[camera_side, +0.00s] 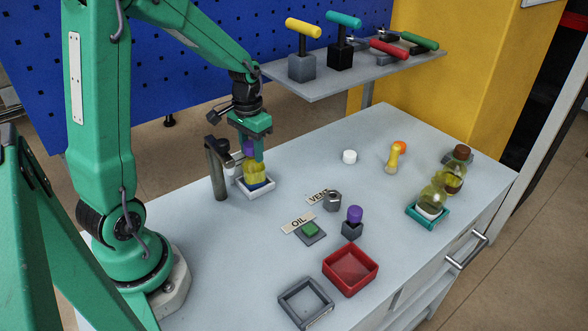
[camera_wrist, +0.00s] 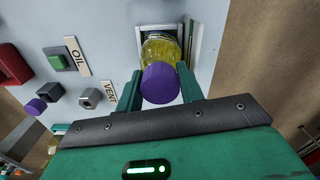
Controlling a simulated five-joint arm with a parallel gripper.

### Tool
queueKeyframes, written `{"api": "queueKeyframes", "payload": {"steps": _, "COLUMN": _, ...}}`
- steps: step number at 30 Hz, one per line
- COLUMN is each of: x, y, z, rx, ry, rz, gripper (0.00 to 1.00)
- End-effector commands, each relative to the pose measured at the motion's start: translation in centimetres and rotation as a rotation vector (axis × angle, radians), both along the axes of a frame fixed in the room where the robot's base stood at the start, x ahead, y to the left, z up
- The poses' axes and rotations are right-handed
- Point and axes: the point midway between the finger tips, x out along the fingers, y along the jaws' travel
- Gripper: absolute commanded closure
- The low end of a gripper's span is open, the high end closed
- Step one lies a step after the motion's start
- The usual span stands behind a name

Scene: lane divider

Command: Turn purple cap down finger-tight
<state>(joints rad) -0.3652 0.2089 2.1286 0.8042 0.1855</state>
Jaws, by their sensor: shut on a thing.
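A purple cap (camera_side: 248,147) sits on top of a yellow bottle (camera_side: 255,174). The bottle stands upright in a white square holder (camera_side: 268,190) beside a dark post. My gripper (camera_side: 253,148) is above the bottle, pointing down, and is shut on the purple cap. In the wrist view the cap (camera_wrist: 160,83) lies between the two green fingers, with the yellow bottle (camera_wrist: 160,50) beyond it in the holder (camera_wrist: 196,38). The cap's seating on the neck is partly hidden by the fingers, so I cannot tell how tight it is.
A dark post (camera_side: 216,168) with a side arm stands close left of the bottle. A purple-topped grey block (camera_side: 352,226), OIL button (camera_side: 309,231), VENT nut (camera_side: 332,200), red tray (camera_side: 350,268) and grey tray (camera_side: 305,302) lie toward the front. Other bottles stand at right.

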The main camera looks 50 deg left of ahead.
Motion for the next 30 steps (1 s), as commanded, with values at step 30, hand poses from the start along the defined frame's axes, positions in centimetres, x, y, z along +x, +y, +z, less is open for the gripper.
{"api": "queueKeyframes", "payload": {"steps": 30, "x": 0.01, "y": 0.0, "z": -0.03, "rx": 0.0, "ry": 0.0, "rz": -0.257, "gripper": 0.78}}
